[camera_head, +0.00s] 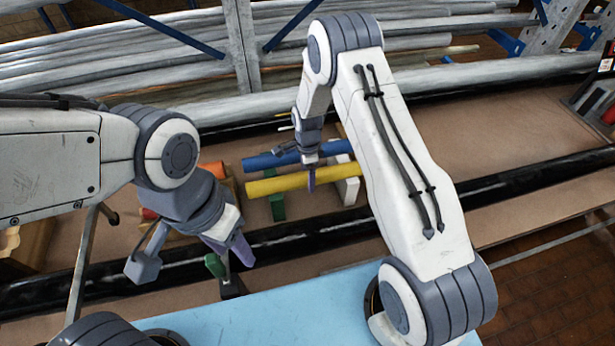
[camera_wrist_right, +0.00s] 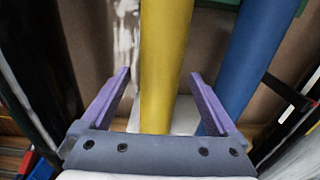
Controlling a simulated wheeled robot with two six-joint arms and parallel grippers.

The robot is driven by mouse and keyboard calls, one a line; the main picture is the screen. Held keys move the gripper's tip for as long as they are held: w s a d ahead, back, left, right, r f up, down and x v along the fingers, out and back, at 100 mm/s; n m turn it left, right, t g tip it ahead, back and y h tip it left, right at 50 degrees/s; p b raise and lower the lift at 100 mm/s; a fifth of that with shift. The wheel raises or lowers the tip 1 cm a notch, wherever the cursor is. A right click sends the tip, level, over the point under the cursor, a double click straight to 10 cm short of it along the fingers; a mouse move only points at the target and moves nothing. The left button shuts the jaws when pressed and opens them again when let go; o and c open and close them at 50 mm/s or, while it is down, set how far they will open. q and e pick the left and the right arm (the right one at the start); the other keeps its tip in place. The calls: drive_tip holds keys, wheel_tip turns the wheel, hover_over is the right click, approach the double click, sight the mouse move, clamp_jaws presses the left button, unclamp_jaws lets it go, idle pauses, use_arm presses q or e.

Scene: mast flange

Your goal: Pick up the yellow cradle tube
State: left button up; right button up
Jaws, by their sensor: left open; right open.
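The yellow tube (camera_head: 290,182) lies roughly level across green and white cradle supports on the bench, in front of a blue tube (camera_head: 262,160). In the right wrist view the yellow tube (camera_wrist_right: 163,60) runs between the two purple fingers of my right gripper (camera_wrist_right: 160,95). My right gripper (camera_head: 312,172) is open over the yellow tube near its right part, with no finger seen closed on it. The blue tube (camera_wrist_right: 256,60) shows to the right of the fingers in that view. My left gripper (camera_head: 190,252) is open and empty, left of and nearer than the yellow tube.
A green cradle support (camera_head: 277,203) and a white one (camera_head: 347,186) stand under the tubes. A long black pipe (camera_head: 500,183) crosses the brown bench in front. An orange piece (camera_head: 212,168) lies left of the tubes. Grey pipes (camera_head: 120,60) fill a rack behind.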

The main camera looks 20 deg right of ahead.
drive_tip(key=shift+c, duration=0.2)
clamp_jaws()
drive_tip(key=shift+r, duration=0.1)
